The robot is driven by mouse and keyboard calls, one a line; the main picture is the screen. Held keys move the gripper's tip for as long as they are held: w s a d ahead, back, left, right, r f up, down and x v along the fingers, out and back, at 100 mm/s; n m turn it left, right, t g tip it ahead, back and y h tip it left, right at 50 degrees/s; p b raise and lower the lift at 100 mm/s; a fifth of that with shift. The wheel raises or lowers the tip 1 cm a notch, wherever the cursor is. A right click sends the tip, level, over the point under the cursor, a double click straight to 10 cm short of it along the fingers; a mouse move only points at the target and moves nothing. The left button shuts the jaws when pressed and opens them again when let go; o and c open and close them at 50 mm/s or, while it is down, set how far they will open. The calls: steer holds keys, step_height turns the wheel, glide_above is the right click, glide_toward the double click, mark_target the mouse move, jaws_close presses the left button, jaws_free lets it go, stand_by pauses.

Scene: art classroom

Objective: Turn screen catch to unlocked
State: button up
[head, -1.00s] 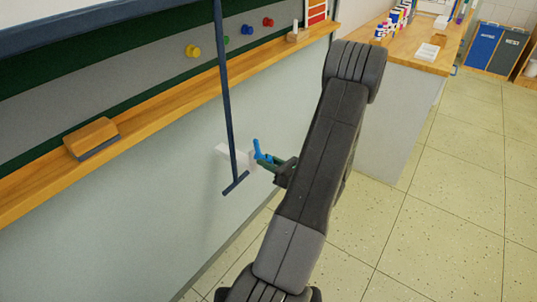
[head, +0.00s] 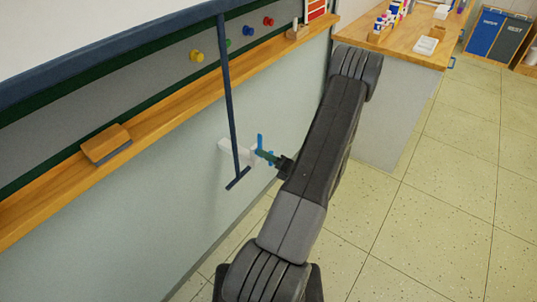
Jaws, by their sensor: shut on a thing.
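The screen catch is a white block (head: 231,148) low on the pale wall panel, with a blue lever (head: 260,142) at its right end. The lever's upper part stands nearly upright. My gripper (head: 265,154) reaches in from the right and is shut on the blue lever. A little blue shows on the near side of the fingers. The fingers hide the middle of the lever, and any lock marking is too small to tell.
A dark T-ended pull bar (head: 230,110) hangs from the screen, close in front of the white block. A wooden ledge (head: 190,98) with an eraser (head: 106,145) runs above. A counter (head: 410,50) stands behind my arm. Floor (head: 440,200) is clear at right.

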steer(key=shift+o, duration=0.2)
steer(key=shift+s+a+m, duration=0.1)
steer(key=shift+s+m, duration=0.05)
steer(key=shift+m, duration=0.55)
steer(key=shift+o, duration=0.5)
steer(key=shift+c, duration=0.2)
steer(key=shift+w+r+p, duration=0.2)
steer(key=shift+w+p, duration=0.1)
steer(key=o, duration=1.4)
steer(key=shift+s, duration=0.1)
steer(key=shift+f, duration=0.15)
steer(key=shift+s+d, duration=0.15)
steer(key=shift+d, duration=0.2)
steer(key=v, duration=1.3)
